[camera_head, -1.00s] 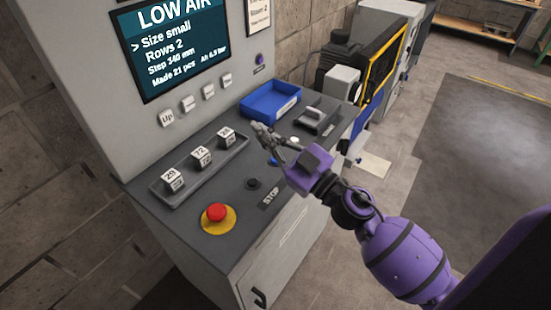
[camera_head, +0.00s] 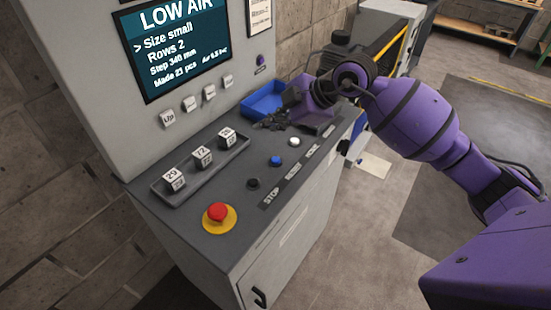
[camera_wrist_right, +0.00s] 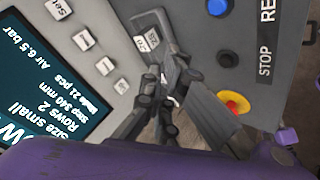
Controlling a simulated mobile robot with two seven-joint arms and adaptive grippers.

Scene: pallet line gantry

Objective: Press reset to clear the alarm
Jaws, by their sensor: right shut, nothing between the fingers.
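The control panel (camera_head: 240,165) carries a row of buttons: black (camera_head: 254,184), blue (camera_head: 276,160) and white (camera_head: 294,141). In the wrist view the blue button (camera_wrist_right: 218,7) sits beside a label beginning "RE" (camera_wrist_right: 268,10), cut off by the frame edge. The black button (camera_wrist_right: 228,59) sits beside "STOP". The screen (camera_head: 175,45) reads "LOW AIR". My right gripper (camera_head: 263,124) is shut and empty, over the back of the panel near the blue tray, beyond the blue button and apart from it. My left gripper is out of view.
A red mushroom button (camera_head: 218,211) on a yellow disc stands at the panel's front. A rack of numbered cubes (camera_head: 202,155) lies left of the buttons. A blue tray (camera_head: 262,103) stands at the back, partly behind my gripper. Small labelled keys (camera_head: 189,103) sit below the screen.

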